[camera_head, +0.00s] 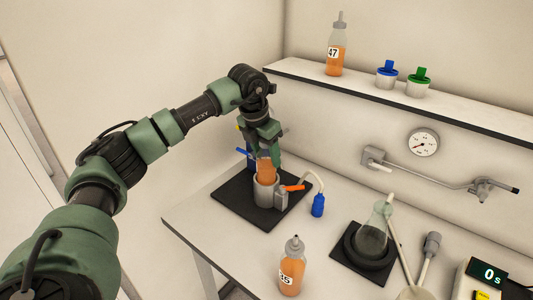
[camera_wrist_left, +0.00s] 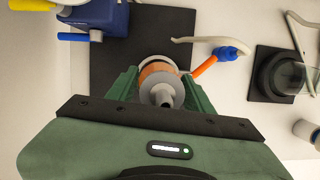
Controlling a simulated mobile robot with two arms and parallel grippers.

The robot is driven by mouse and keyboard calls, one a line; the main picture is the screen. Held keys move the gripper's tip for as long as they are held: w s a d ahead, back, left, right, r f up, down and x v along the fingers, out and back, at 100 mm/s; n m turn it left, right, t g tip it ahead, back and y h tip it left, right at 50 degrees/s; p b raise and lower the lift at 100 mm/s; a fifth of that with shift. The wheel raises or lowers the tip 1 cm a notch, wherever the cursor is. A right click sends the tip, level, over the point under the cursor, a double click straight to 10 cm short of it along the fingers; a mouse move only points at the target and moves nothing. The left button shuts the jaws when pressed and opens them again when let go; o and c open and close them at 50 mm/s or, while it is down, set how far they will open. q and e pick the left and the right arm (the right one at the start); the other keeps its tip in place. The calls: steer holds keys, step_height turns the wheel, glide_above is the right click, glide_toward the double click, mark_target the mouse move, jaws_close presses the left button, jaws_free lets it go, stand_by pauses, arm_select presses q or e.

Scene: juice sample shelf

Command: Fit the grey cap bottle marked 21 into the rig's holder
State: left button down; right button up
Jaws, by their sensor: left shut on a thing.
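My left gripper (camera_head: 264,150) is shut on an orange bottle (camera_head: 266,172), held upright at the rig's holder (camera_head: 265,191), a grey cup on a black base. The bottle's lower end is at the cup's mouth and looks partly inside; how deep I cannot tell. In the left wrist view, the bottle's grey cap (camera_wrist_left: 163,93) faces the camera between the fingers (camera_wrist_left: 160,80), with the holder's rim (camera_wrist_left: 160,63) beyond. The bottle's number is hidden. My right gripper is not in view.
The rig's black base (camera_head: 236,197) carries an orange lever (camera_head: 292,188). A blue-ended tube (camera_head: 318,205) stands beside it. A bottle ending in 5 (camera_head: 291,270) is at the front; bottle 47 (camera_head: 336,50) is on the shelf (camera_head: 300,70). A flask (camera_head: 373,235) stands right.

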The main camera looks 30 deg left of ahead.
mark_target(266, 172)
arm_select(q)
steer(key=shift+f+b, duration=1.6)
steer(key=shift+f, duration=1.1)
steer(key=shift+s+f, duration=0.15)
steer(key=shift+f, duration=0.25)
stand_by(0.7)
